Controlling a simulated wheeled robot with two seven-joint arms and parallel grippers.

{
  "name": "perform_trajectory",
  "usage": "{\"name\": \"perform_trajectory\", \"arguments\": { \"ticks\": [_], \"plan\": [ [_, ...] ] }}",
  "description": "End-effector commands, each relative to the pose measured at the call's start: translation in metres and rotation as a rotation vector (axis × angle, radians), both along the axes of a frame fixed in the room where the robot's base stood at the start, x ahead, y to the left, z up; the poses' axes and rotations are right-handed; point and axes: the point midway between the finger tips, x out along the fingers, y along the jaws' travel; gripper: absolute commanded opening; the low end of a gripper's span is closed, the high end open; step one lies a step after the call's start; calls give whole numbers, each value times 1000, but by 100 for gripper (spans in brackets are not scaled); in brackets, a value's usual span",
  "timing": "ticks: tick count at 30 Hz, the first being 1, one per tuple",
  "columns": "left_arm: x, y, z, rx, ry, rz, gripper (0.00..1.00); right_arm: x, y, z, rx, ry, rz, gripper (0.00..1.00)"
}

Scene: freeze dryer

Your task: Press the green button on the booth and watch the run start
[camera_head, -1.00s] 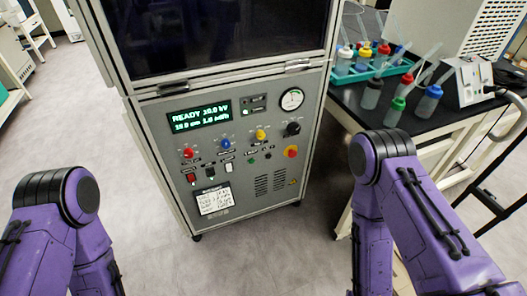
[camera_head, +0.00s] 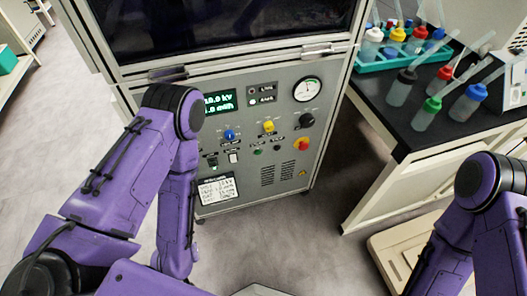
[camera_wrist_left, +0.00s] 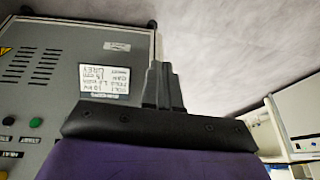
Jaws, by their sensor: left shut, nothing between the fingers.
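The booth's grey control panel (camera_head: 240,145) stands ahead in the head view. A small round green button (camera_head: 258,152) sits right of the white switch, beside a dark button; it also shows in the left wrist view (camera_wrist_left: 36,123), where the panel appears upside down. My left arm crosses the panel's left part in the head view and hides its gripper there. In the left wrist view my left gripper (camera_wrist_left: 162,85) is shut and empty, by the white label (camera_wrist_left: 104,81) and apart from the green button. My right arm shows at lower right; its gripper is out of frame.
The lit display (camera_head: 220,103) is partly covered by my left arm. A red-and-yellow stop knob (camera_head: 301,144), yellow knob (camera_head: 268,127) and blue knob (camera_head: 229,135) are on the panel. A black-topped bench (camera_head: 400,130) with several bottles stands right.

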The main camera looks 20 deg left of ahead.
Motion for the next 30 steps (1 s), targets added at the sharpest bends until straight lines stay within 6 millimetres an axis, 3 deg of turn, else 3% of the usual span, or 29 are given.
{"name": "perform_trajectory", "arguments": {
  "ticks": [4, 7, 10, 14, 18, 21, 25, 30],
  "plan": [
    [11, -11, -19, -34, -32, -13, 0, 0, 0, -18, 0, 0, 0, 61],
    [41, -39, -53, -121, -120, -47, 0, 0, 0, -54, 0, 0, 0, 61],
    [90, -79, -87, -241, -275, -97, 0, 0, 0, -101, 0, 0, 0, 61],
    [167, -127, -106, -395, -547, -157, 0, 0, 0, -165, 0, 0, 0, 61],
    [250, -158, -90, -516, -906, -201, 0, 0, 0, -234, 0, 0, 0, 61],
    [289, -162, -61, -560, -1128, -215, 0, 0, 0, -266, 0, 0, 0, 61],
    [310, -160, -29, -582, -1294, -223, 0, 1, 0, -282, 0, 0, 0, 61],
    [315, -159, -13, -585, -1340, -228, 0, 1, 0, -279, -1, -1, 0, 61]
  ]
}}
